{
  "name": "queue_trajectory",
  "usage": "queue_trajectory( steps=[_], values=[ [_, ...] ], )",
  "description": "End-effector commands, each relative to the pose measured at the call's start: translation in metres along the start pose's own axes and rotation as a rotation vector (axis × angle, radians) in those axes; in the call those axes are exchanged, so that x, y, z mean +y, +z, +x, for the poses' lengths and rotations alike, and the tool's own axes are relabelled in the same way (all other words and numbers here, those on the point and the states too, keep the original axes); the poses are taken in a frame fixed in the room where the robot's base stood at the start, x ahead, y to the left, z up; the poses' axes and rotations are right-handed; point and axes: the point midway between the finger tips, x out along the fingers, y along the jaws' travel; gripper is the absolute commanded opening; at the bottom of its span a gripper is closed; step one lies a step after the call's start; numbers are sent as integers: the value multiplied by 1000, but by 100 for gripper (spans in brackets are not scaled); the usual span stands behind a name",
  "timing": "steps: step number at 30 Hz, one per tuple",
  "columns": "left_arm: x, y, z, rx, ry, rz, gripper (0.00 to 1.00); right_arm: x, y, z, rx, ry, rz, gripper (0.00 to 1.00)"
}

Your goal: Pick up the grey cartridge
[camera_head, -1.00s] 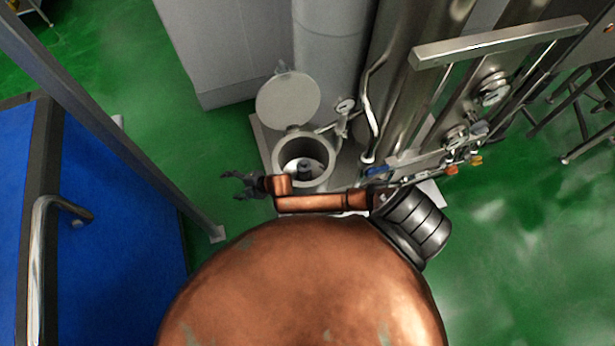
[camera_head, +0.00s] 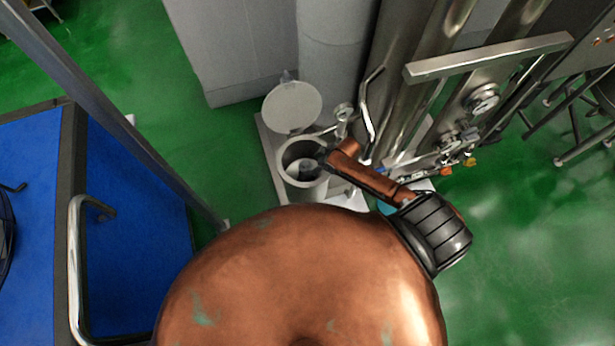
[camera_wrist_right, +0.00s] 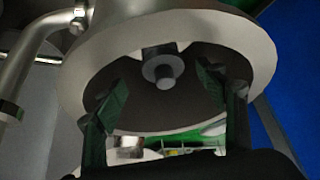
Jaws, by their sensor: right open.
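In the right wrist view, the cartridge (camera_wrist_right: 165,72) is a grey stub with a round end, set within the housing's pale ring (camera_wrist_right: 90,65). My right gripper (camera_head: 325,160) is at the right side of the housing's mouth in the head view. In the wrist view its fingers (camera_wrist_right: 163,97) are spread apart, one to each side below the cartridge, holding nothing. My left gripper is out of view.
Steel pipes, a gauge (camera_head: 484,98) and a metal bar (camera_head: 490,58) stand close on the right. A grey cabinet (camera_head: 235,50) is behind. A blue-panelled unit (camera_head: 130,240) with a handrail is at left. Green floor (camera_head: 190,120) is free between.

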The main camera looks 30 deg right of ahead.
Motion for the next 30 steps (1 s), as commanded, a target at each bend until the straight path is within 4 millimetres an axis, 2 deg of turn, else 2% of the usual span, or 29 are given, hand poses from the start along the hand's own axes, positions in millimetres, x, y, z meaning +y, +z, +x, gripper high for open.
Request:
queue_trajectory(
  steps=[17,26,30],
  values=[
    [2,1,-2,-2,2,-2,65,-3,-3,64,2,0,-3,65],
    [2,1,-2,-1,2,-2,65,-3,-3,68,2,0,-5,65],
    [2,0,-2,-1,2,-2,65,-3,-3,68,2,1,-5,57]
  ],
)
